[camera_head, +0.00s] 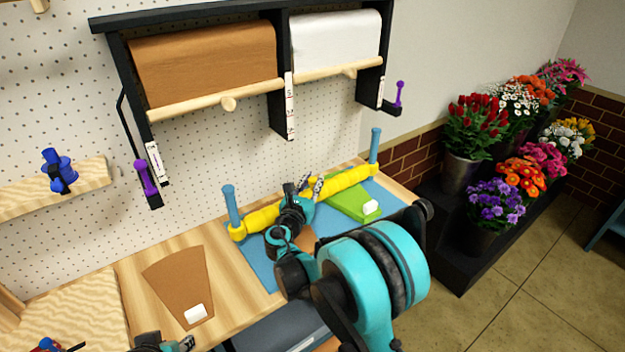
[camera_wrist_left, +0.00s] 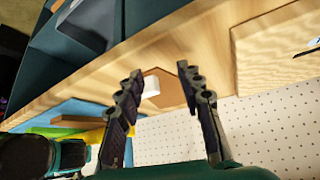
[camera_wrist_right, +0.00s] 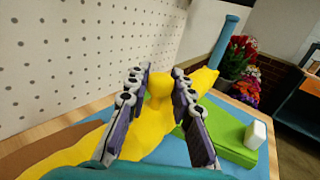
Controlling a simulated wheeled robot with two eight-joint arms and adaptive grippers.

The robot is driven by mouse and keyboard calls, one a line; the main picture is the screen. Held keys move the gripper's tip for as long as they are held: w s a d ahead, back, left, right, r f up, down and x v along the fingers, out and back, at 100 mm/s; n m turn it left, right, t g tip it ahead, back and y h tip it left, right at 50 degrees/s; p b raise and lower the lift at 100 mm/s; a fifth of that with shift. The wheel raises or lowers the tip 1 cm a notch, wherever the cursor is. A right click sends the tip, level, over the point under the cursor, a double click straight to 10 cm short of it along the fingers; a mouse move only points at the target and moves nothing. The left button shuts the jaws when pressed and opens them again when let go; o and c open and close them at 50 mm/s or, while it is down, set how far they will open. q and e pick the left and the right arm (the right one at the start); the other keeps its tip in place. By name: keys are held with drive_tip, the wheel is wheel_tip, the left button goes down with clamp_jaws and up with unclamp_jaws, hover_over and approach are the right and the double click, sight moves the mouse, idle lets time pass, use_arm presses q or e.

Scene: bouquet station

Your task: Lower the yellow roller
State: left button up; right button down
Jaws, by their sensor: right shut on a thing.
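The yellow roller (camera_head: 348,179) spans the blue board (camera_head: 258,262), its ends beside the left blue post (camera_head: 231,206) and right blue post (camera_head: 375,146). My right gripper (camera_head: 306,192) is shut on the roller's middle. In the right wrist view the yellow roller (camera_wrist_right: 160,110) has its raised middle part between the two fingers (camera_wrist_right: 160,78). I cannot tell whether the roller touches what lies under it. My left gripper (camera_wrist_left: 160,75) is open and empty above the bench in the left wrist view. Only a bit of it shows at the head view's bottom edge.
A green piece (camera_head: 345,204) with a white block (camera_head: 371,207) lies under the roller's right part. A brown paper sheet (camera_head: 180,280) with another white block (camera_head: 195,313) lies to the left. Paper rolls (camera_head: 205,62) hang above. Flower buckets (camera_head: 460,172) stand at right.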

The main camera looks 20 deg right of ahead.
drive_tip(key=shift+r, duration=0.1)
drive_tip(key=c, duration=1.3)
unclamp_jaws()
drive_tip(key=v, duration=1.2)
